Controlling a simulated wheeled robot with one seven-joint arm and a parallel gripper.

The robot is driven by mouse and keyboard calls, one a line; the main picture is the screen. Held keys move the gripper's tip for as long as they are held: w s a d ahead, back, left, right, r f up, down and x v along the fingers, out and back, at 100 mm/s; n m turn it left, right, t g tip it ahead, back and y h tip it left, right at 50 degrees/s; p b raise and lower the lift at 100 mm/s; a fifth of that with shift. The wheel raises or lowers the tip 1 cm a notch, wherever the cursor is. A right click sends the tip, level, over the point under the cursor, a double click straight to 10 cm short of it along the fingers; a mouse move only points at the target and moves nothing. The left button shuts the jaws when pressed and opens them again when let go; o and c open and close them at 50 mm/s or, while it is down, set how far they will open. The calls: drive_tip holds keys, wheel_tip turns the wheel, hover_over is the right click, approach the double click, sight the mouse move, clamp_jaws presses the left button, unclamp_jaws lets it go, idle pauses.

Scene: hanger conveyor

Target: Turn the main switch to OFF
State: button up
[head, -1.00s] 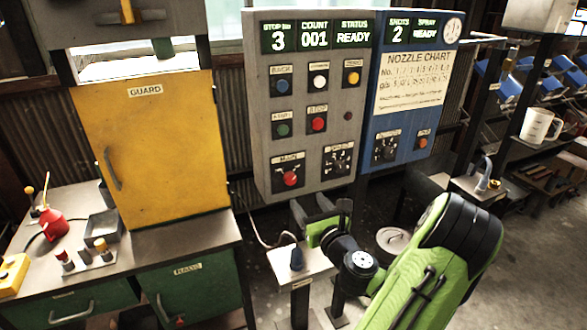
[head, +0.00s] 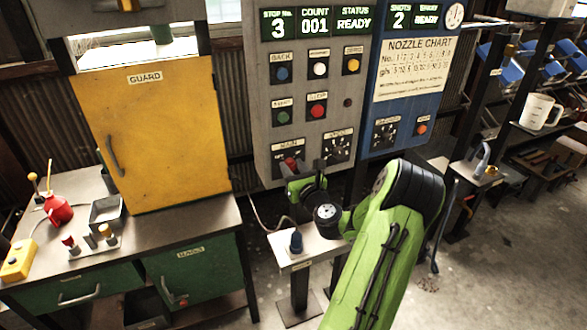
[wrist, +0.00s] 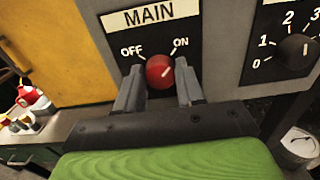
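The main switch is a red round knob (wrist: 160,72) on the grey panel under the label MAIN (wrist: 137,15). Its white mark points up and right toward ON; OFF is at the upper left. In the head view the red knob (head: 291,163) shows just above my gripper (head: 305,180). In the wrist view my gripper (wrist: 160,90) is open, with one finger on each side of the knob. I cannot tell whether the fingers touch it.
A black numbered speed dial (wrist: 297,50) sits right of the switch. The blue panel (head: 382,150) is farther right. The yellow guard door (head: 150,130) is at the left.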

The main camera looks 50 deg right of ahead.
drive_tip(key=c, duration=0.3)
drive_tip(key=shift+n, duration=0.3)
drive_tip(key=n+b, duration=0.1)
drive_tip(key=n, duration=0.2)
drive_tip(key=shift+a+b, duration=0.1)
drive_tip(key=shift+b, duration=0.2)
drive_tip(key=n+b, duration=0.2)
drive_tip(key=n, duration=0.3)
drive_tip(key=shift+f, duration=0.15)
drive_tip(key=shift+w+a+n+b, duration=0.1)
drive_tip(key=shift+n+b, duration=3.95)
drive_tip(key=shift+n, duration=0.65)
